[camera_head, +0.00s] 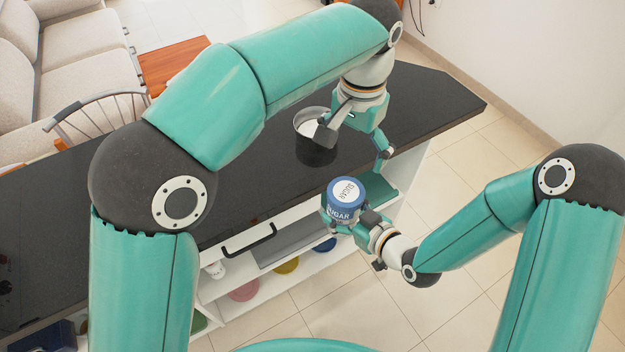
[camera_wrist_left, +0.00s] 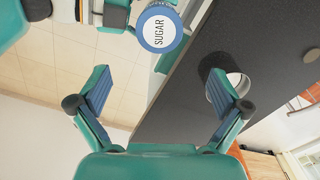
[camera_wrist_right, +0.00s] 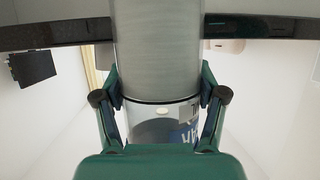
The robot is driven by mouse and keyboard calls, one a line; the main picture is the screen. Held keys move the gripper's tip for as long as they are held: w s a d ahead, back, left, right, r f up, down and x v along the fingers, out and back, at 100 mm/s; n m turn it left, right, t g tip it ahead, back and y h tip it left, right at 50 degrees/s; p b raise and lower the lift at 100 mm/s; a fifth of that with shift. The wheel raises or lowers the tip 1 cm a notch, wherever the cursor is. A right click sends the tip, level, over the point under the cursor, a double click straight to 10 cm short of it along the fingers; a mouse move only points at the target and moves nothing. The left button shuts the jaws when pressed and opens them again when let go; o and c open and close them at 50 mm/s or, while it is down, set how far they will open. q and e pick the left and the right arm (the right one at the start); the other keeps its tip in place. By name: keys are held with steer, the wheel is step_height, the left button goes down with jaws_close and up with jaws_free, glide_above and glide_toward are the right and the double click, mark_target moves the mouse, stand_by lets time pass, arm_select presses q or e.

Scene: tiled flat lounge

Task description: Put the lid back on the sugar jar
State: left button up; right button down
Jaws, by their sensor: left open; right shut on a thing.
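The sugar jar (camera_wrist_right: 160,122) is held upright in my right gripper (camera_wrist_right: 160,95), which is shut on its body at the counter's front edge. The round blue lid (camera_head: 347,190) has a white "SUGAR" label and appears to sit on the jar; its seam is not clear. The lid also shows in the left wrist view (camera_wrist_left: 159,28). A blue "SUGAR" label shows on the jar's side. My left gripper (camera_head: 355,144) is open and empty, beyond the jar in the head view and apart from the lid.
A dark, open-topped pot (camera_head: 316,150), pale inside, stands on the black counter (camera_head: 430,105) beside my left gripper. Shelves with coloured bowls (camera_head: 287,266) lie below the counter. A drawer handle (camera_head: 250,240) juts out at the front. The counter's right end is clear.

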arm_select(q)
steer(key=s+a+f+n+h, duration=0.15)
steer(key=a+f, duration=0.25)
steer(key=f, duration=0.5)
steer(key=s+a+f+g+h, duration=0.15)
steer(key=a+f, duration=0.25)
steer(key=f, duration=0.5)
steer(key=s+a+f+n+h, duration=0.15)
steer(key=a+f, duration=0.25)
steer(key=f, duration=0.5)
steer(key=s+a+f+n+t, duration=0.1)
steer(key=s+a+f+n, duration=0.1)
steer(key=s+f, duration=0.3)
steer(key=s+a+f+n+t, duration=0.1)
steer(key=s+a+f+n, duration=0.1)
steer(key=s+f+n, duration=0.2)
steer(key=s+f, duration=0.2)
steer(key=s, duration=0.2)
steer(key=shift+s+a+f, duration=0.2)
steer(key=shift+a, duration=0.15)
steer(key=shift+y, duration=0.25)
arm_select(e)
steer(key=shift+r, duration=0.1)
